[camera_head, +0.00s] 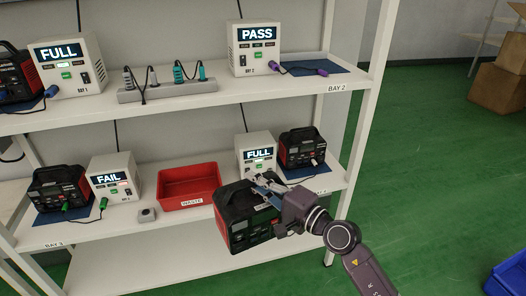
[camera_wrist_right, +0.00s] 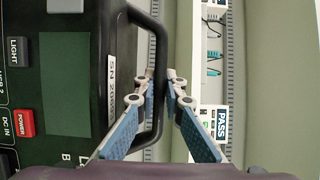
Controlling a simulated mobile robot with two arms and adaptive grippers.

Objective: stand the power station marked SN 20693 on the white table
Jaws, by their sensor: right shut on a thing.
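A black and red power station (camera_head: 240,222) hangs in front of the lower shelf, slightly tilted. My right gripper (camera_head: 262,187) is shut on its handle. In the right wrist view, the fingers (camera_wrist_right: 162,92) close on the black handle (camera_wrist_right: 160,50) beside the power station body (camera_wrist_right: 62,85). A white label on its side (camera_wrist_right: 110,75) reads SN 20 and more digits, partly hidden by a finger. My left gripper is not in view. No white table shows in these views.
A white rack holds testers marked PASS (camera_head: 254,50), FULL (camera_head: 66,68) and FAIL (camera_head: 114,178). Other power stations stand at lower left (camera_head: 58,188), lower right (camera_head: 302,148) and upper left (camera_head: 14,78). The upper-right blue mat (camera_head: 315,68) holds only a purple plug.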

